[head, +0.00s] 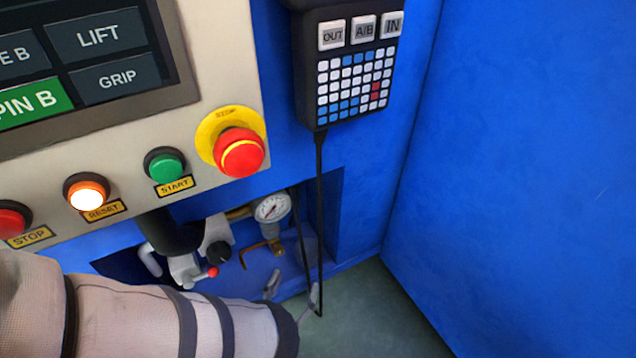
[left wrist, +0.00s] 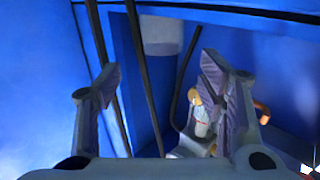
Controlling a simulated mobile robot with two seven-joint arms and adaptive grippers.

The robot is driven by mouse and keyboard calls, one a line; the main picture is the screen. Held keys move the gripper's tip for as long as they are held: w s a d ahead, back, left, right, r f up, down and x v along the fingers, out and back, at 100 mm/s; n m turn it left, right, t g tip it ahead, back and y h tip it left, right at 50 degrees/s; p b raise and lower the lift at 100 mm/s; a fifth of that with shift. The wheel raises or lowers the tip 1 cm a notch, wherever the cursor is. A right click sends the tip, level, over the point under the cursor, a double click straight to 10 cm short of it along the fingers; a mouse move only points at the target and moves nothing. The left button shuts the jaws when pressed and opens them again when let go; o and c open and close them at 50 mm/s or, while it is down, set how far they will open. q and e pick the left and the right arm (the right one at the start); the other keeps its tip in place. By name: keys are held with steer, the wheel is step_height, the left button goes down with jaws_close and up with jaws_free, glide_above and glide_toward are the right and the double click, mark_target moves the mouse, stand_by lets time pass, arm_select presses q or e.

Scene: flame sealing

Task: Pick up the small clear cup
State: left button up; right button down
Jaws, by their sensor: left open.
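In the left wrist view, a small pale, translucent cylinder (left wrist: 162,36) hangs beyond the fingertips and appears to be the small clear cup. It lies between the two fingers in the picture, apart from both. My left gripper (left wrist: 160,78) is open, with nothing between its fingers. In the head view, my left gripper (head: 292,291) reaches low toward a recess in the blue machine, its body mostly hidden behind my arm. My right gripper is not in view.
A pressure gauge (head: 272,208) with brass fittings and a grey fitting with a red-tipped lever (head: 190,270) crowd the recess. A black cable (head: 320,220) hangs from the keypad (head: 352,75) beside the gripper. An emergency stop button (head: 239,152) sits above. A blue wall (head: 520,180) bounds the right.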

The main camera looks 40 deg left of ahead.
mark_target(304, 260)
arm_select(q)
steer(key=b+x, duration=0.3)
steer(key=x, duration=0.7)
steer(key=shift+w+a, duration=0.15)
steer(key=c, duration=0.8)
